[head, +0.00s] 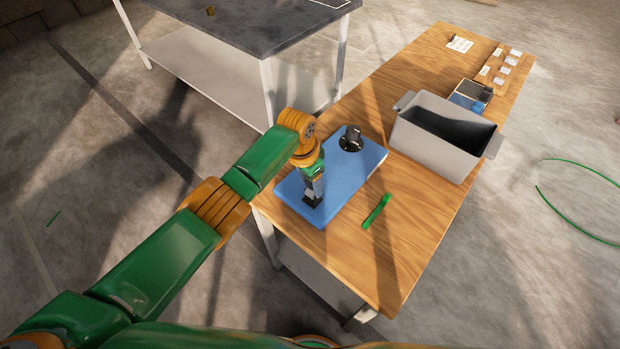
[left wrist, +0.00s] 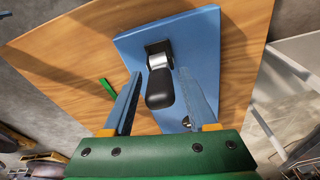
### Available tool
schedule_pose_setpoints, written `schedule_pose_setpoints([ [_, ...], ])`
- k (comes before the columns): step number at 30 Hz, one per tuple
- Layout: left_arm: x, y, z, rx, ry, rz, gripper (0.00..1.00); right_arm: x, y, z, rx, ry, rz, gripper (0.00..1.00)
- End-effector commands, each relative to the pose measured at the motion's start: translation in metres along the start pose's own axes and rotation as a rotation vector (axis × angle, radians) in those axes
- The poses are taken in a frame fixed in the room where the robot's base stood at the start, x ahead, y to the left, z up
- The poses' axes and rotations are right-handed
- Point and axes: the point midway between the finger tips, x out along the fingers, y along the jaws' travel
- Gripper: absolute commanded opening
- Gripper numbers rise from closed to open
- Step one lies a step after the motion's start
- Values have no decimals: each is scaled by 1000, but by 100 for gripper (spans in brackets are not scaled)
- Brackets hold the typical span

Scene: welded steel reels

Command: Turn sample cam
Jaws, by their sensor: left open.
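A blue plate (head: 358,167) lies on the wooden table. It carries a black-handled lever (left wrist: 159,90) with a silver collar on a black block, which I take to be the sample cam. In the left wrist view the handle lies between the two spread fingers of my left gripper (left wrist: 160,74), with a gap visible on at least the right side. In the head view the left gripper (head: 314,192) hangs over the near end of the plate and hides most of the lever. A round black fitting (head: 351,140) sits at the plate's far end. My right gripper is not in view.
A green marker-like stick (head: 376,212) lies right of the plate. A grey bin (head: 437,148) stands behind it. A small blue-and-black tray (head: 470,97) and white cards (head: 504,70) lie farther back. A dark-topped table (head: 250,25) stands at the upper left.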

Motion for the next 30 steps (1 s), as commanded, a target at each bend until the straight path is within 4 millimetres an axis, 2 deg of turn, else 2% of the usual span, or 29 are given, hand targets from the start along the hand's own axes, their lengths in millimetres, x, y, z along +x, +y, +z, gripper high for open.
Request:
schedule_pose_setpoints([
  [4, -28, -1, -2, 1, 3, -2, 58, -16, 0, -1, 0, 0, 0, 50],
  [9, -56, 0, -2, 2, 4, -2, 58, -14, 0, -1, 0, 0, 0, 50],
  [12, -66, 0, -1, 0, 1, -1, 58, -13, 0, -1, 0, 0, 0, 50],
  [30, -69, 0, -1, 0, -1, 0, 58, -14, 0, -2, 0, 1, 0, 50],
])
